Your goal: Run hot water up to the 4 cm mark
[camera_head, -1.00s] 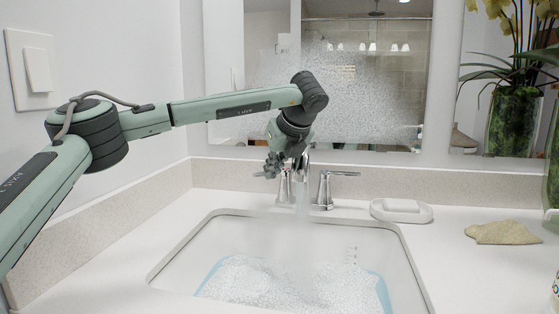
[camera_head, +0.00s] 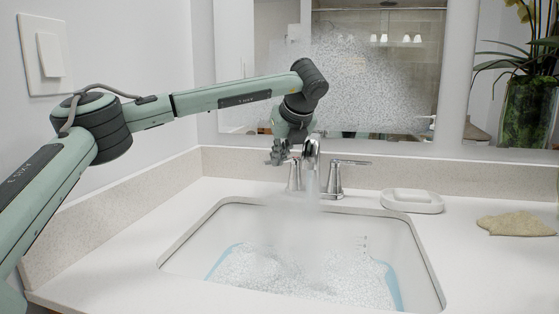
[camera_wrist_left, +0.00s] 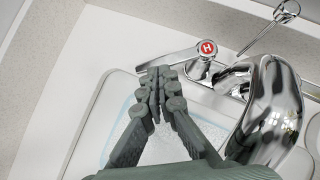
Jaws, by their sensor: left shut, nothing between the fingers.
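A chrome faucet (camera_head: 311,150) pours a stream of water (camera_head: 311,183) into the white sink basin (camera_head: 188,250). Foamy water (camera_head: 300,275) covers the basin bottom, bluish at its edges. Small dark level marks (camera_head: 364,243) show on the back right wall, too small to read. My left gripper (camera_head: 280,156) is shut and empty, left of the spout. In the left wrist view its fingertips (camera_wrist_left: 160,76) are beside the lever of the hot handle (camera_wrist_left: 207,47), marked with a red H; contact is unclear. The other handle (camera_head: 337,180) stands right of the spout. My right gripper is out of view.
A white soap dish (camera_head: 412,201) and a beige sponge-like piece (camera_head: 515,223) lie on the counter (camera_head: 470,265) right of the sink. A partly fogged mirror (camera_head: 380,80) hangs behind. A wall switch (camera_head: 48,54) is at the left.

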